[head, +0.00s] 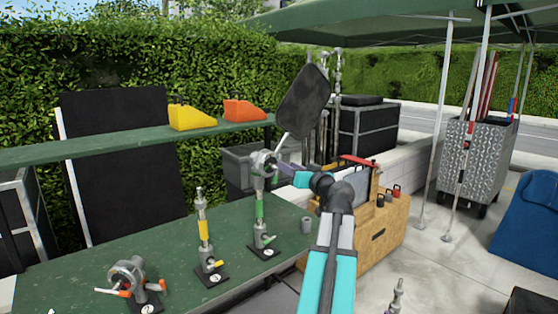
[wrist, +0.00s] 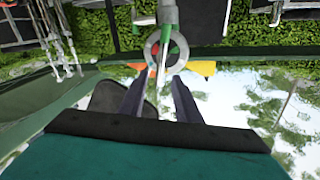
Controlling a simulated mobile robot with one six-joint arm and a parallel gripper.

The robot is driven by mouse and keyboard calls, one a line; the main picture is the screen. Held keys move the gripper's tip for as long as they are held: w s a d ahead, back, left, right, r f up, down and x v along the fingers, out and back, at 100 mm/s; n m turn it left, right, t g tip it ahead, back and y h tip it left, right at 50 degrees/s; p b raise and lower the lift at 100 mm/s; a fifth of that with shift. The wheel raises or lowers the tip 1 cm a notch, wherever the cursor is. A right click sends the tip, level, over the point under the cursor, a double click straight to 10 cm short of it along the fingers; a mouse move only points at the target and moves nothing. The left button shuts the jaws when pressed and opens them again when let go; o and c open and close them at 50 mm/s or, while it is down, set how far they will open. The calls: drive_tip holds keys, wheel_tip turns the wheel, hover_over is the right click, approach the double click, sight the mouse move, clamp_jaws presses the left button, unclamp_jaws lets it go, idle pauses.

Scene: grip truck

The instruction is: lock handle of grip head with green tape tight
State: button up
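The grip head with green tape (head: 264,163) tops a short stand on the green table, with green tape (head: 260,208) on its post. A black flag (head: 304,101) on a thin rod rises from the head. My gripper (head: 281,168) is at the right side of the head.
A yellow-taped stand (head: 203,230) and a grip head with orange handles (head: 128,275) stand left on the green table (head: 165,245). Yellow (head: 190,117) and orange (head: 243,110) wedge-shaped items sit on the shelf behind. A wooden box (head: 390,235) is to the right.

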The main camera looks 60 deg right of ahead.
sight(275, 167)
drive_tip(key=p+x, duration=0.2)
drive_tip(key=x, duration=0.5)
drive_tip(key=shift+w, duration=0.2)
drive_tip(key=shift+c, duration=0.3)
clamp_jaws()
